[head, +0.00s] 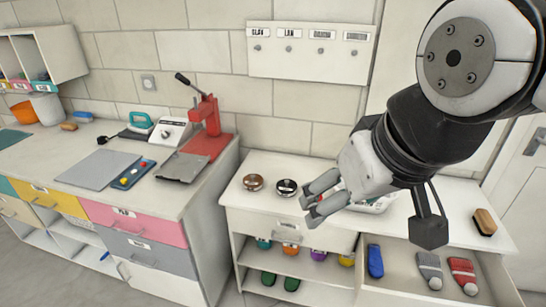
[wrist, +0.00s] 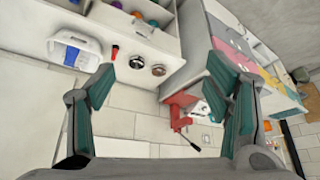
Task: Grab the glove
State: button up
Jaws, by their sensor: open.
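I cannot clearly make out a glove. In the head view an open drawer at the lower right holds a blue item (head: 375,261), a grey item with a pale end (head: 429,269) and a red item with a pale end (head: 463,274); I cannot tell if any is a glove. Two green items (head: 268,278) lie on the lower shelf, also unclear. My gripper (head: 306,211) is open and empty above the white cabinet's top, up and left of the drawer. In the wrist view its fingers (wrist: 161,58) stand wide apart with nothing between them.
Two small round bowls (head: 286,188) stand on the cabinet top (head: 244,203), left of my gripper. A brush (head: 484,221) lies at its right end. A red press (head: 207,123) stands on the left counter.

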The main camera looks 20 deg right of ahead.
jog(key=w+d+f+m+g+h+b, duration=0.25)
jog(key=w+d+f+b, duration=0.25)
jog(key=w+d+f, duration=0.4)
jog(key=m+b, duration=0.4)
jog(key=b, duration=1.1)
send_over(376, 259)
jog(key=s+a, duration=0.2)
jog(key=s, duration=0.1)
notch_tip(376, 259, down, 41)
jog(key=shift+y, duration=0.45)
jog(key=b+x, duration=0.2)
jog(key=x, duration=0.2)
jog(key=b+x, duration=0.2)
jog(key=x, duration=0.3)
jog(key=b+x, duration=0.2)
jog(key=x, duration=0.2)
jog(key=shift+s+d+f+b, duration=0.15)
jog(key=shift+s+f+b, duration=0.15)
jog(key=shift+f+b, duration=0.15)
jog(key=c, duration=1.3)
